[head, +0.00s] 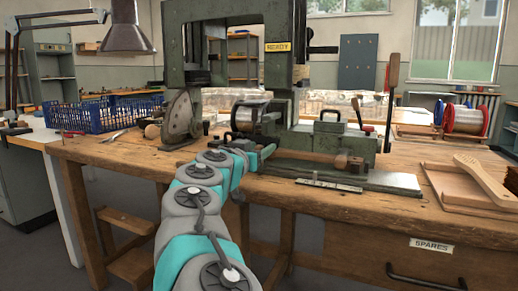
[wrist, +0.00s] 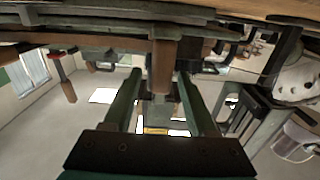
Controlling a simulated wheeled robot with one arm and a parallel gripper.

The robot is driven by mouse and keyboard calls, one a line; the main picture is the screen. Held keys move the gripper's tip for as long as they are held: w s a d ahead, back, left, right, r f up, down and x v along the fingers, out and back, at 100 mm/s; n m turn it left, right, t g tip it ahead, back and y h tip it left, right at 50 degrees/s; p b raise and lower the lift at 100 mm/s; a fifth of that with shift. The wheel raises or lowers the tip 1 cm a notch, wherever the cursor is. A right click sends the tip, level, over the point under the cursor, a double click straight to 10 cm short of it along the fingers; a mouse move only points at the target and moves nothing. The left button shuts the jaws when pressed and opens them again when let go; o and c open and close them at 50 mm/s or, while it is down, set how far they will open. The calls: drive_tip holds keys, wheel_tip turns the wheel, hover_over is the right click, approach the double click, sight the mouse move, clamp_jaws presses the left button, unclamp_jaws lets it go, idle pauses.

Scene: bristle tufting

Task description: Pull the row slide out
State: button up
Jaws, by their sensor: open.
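A green machine (head: 279,70) stands on the wooden workbench. A green block with a black handle (head: 338,140), which looks like part of the row slide, sits on its low metal bed (head: 395,182). A round wooden bar (head: 310,157) runs along the block's front. My gripper (head: 262,152) is at the machine's front, left of this bar, and its tips are hard to make out there. The wrist view looks upside down. In it my gripper (wrist: 159,74) is open, and a wooden cylinder (wrist: 162,55) appears between its fingers. I cannot tell if they touch it.
A lever with a wooden handle (head: 392,72) rises at right. A red-rimmed spool (head: 464,120) and a wooden tray (head: 460,192) lie farther right. A flat rule (head: 328,185) lies near the front edge.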

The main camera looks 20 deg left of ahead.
drive_tip(key=shift+c, duration=0.2)
clamp_jaws()
idle(1.1)
